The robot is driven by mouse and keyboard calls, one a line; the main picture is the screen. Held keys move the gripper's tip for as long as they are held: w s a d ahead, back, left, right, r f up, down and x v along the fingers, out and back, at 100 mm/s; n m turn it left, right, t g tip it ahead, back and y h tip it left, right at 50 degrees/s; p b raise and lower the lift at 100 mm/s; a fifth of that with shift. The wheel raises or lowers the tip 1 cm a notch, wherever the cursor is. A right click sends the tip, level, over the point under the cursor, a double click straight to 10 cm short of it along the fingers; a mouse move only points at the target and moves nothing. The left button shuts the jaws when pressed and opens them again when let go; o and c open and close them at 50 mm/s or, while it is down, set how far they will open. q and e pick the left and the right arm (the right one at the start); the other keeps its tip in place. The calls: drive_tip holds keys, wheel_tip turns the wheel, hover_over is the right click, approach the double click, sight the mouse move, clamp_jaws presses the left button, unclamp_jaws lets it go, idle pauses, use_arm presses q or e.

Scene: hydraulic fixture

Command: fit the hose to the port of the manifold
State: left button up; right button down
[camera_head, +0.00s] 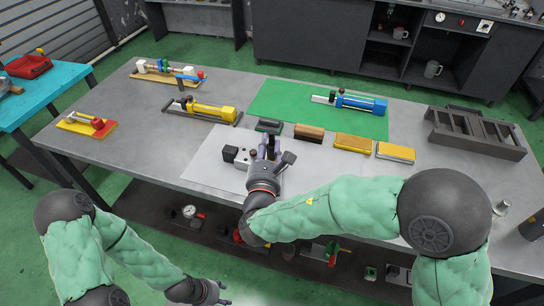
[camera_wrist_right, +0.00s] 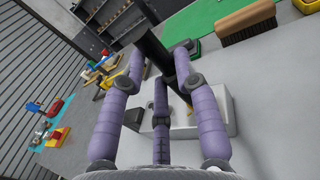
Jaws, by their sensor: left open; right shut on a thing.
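The manifold is a pale grey block (camera_head: 242,162) on the light mat at the table's front middle, with a black part on its left side. In the right wrist view the manifold (camera_wrist_right: 216,112) lies beyond and partly behind my fingers. My right gripper (camera_head: 270,152) is over the manifold, its purple fingers shut on a black hose (camera_wrist_right: 153,48). A yellowish part shows near the hose, close to the block. The port and the contact between hose and block are hidden by the fingers. My left gripper (camera_head: 220,297) is open and empty, low in front of the table.
A blue cylinder (camera_head: 360,103) lies on the green mat (camera_head: 275,96). A yellow cylinder (camera_head: 207,110) lies behind left, and a dark rack (camera_head: 475,133) stands at right. The table's left front is clear.

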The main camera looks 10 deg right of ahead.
drive_tip(key=shift+f, duration=0.2)
idle(0.6)
drive_tip(key=shift+w+a+m+g+h, duration=0.2)
drive_tip(key=shift+m+g+h, duration=0.3)
drive_tip(key=shift+m+h, duration=0.45)
drive_tip(key=m+g+h, duration=0.1)
drive_tip(key=h, duration=0.1)
drive_tip(key=m+g+h, duration=0.2)
drive_tip(key=h, duration=0.1)
drive_tip(key=shift+w+a+g, duration=0.2)
drive_tip(key=shift+g, duration=0.1)
drive_tip(key=m+g+h+p, duration=0.1)
drive_tip(key=g, duration=0.1)
drive_tip(key=m+g+h, duration=0.1)
drive_tip(key=m+g, duration=0.1)
drive_tip(key=m+g+h+p, duration=0.1)
drive_tip(key=m+g+h, duration=0.1)
drive_tip(key=shift+w+p, duration=0.3)
drive_tip(key=shift+w, duration=0.1)
drive_tip(key=c, duration=0.8)
unclamp_jaws()
drive_tip(key=shift+f, duration=0.1)
drive_tip(key=shift+c, duration=0.2)
wheel_tip(320, 180, up, 10)
